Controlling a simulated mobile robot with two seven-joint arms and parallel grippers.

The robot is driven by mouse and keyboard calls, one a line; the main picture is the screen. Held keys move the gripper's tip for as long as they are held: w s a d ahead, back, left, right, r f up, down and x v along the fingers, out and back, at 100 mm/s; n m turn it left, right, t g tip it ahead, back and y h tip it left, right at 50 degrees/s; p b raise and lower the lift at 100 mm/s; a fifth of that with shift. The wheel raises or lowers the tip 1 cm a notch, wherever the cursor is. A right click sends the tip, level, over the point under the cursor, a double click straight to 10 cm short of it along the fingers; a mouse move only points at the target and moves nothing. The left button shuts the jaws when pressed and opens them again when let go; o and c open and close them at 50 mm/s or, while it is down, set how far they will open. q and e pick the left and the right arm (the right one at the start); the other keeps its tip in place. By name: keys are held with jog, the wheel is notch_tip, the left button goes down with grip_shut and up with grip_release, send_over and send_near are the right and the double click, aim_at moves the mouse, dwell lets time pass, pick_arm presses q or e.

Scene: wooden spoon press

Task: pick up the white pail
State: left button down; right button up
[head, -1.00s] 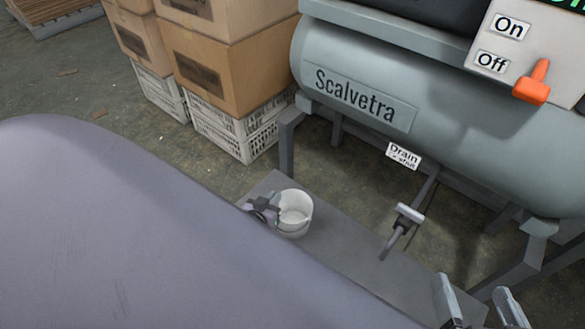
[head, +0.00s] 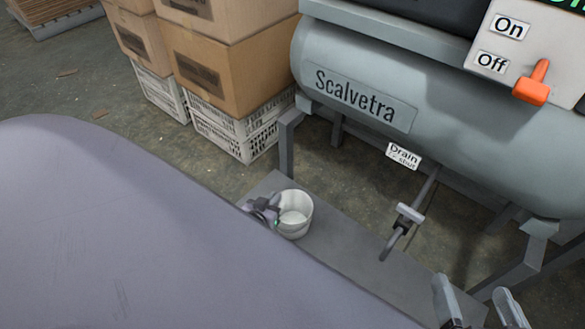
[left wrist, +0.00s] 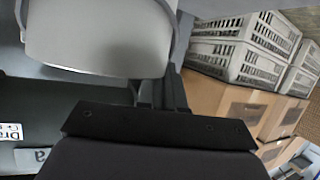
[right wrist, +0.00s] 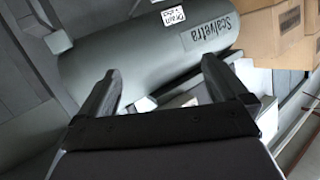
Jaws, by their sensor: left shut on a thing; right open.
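The white pail (head: 295,222) stands upright on the grey low bench (head: 335,250) in the head view. My left gripper (head: 272,210) is at the pail's left side, shut on it near the rim. In the left wrist view the pail (left wrist: 95,40) fills the upper left, close to the gripper, with a thin handle along its side. The fingertips are mostly hidden there. My right gripper (head: 478,308) is open and empty at the lower right of the head view. Its two fingers also show apart in the right wrist view (right wrist: 160,85).
A drain pipe with a handle (head: 408,215) hangs over the bench right of the pail. The grey Scalvetra tank (head: 430,110) stands behind on legs. Cardboard boxes (head: 225,75) on white crates (head: 235,135) stand at the back left. My arm covers the lower left.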

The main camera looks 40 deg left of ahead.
pick_arm(q)
jog(key=shift+s+d+f, duration=0.15)
jog(key=shift+s, duration=0.1)
